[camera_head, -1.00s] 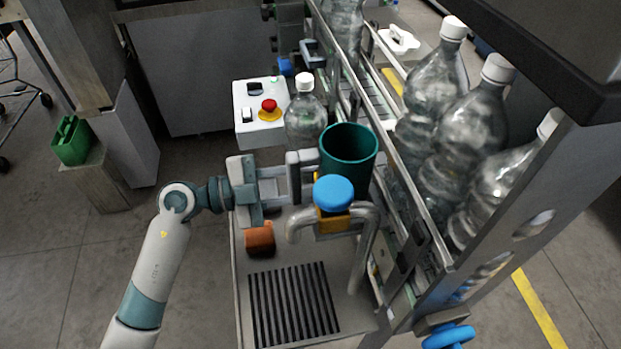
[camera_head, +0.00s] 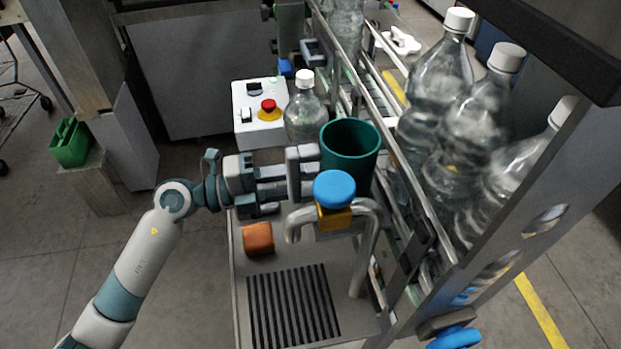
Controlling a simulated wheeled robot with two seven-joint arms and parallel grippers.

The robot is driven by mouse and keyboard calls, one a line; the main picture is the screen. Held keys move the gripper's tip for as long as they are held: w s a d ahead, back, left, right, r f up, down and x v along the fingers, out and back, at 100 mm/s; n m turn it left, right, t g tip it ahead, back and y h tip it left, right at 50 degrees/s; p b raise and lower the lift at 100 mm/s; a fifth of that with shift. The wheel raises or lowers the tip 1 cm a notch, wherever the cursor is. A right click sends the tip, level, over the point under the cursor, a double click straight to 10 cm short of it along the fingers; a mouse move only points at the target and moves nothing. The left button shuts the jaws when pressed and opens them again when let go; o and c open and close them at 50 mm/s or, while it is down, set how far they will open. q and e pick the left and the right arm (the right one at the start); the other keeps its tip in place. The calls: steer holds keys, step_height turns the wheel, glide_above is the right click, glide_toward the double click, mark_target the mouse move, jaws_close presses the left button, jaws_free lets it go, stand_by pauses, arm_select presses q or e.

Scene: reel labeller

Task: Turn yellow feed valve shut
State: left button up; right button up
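A valve with a yellow-orange body (camera_head: 334,217) and a round blue cap (camera_head: 334,189) sits on a bent grey pipe above the metal bench. No separate yellow handle is clearly visible. My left gripper (camera_head: 304,172) is just up and left of the blue cap, beside a teal cup (camera_head: 350,146). Its grey fingers overlap the cup's left edge in the picture. I cannot tell whether they touch the cup or valve, or whether they hold anything. My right gripper is not in view.
An orange block (camera_head: 258,238) and a black slatted grate (camera_head: 293,305) are on the bench. A control box (camera_head: 259,113) with a red button and a small bottle (camera_head: 305,112) stand behind my gripper. Large bottles (camera_head: 470,125) line the conveyor at right. Another blue knob (camera_head: 455,338) is bottom right.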

arm_select(q)
steer(key=shift+f, duration=0.1)
stand_by(0.3)
steer(key=o, duration=1)
steer(key=shift+o, duration=0.2)
steer(key=shift+a, duration=0.1)
arm_select(e)
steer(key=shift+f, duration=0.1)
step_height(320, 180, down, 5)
steer(key=b, duration=0.5)
arm_select(q)
steer(key=s+a+b, duration=0.1)
steer(key=a, duration=0.7)
steer(key=s+a+b, duration=0.1)
steer(key=s+a, duration=0.1)
steer(key=a, duration=0.7)
steer(key=shift+s, duration=0.25)
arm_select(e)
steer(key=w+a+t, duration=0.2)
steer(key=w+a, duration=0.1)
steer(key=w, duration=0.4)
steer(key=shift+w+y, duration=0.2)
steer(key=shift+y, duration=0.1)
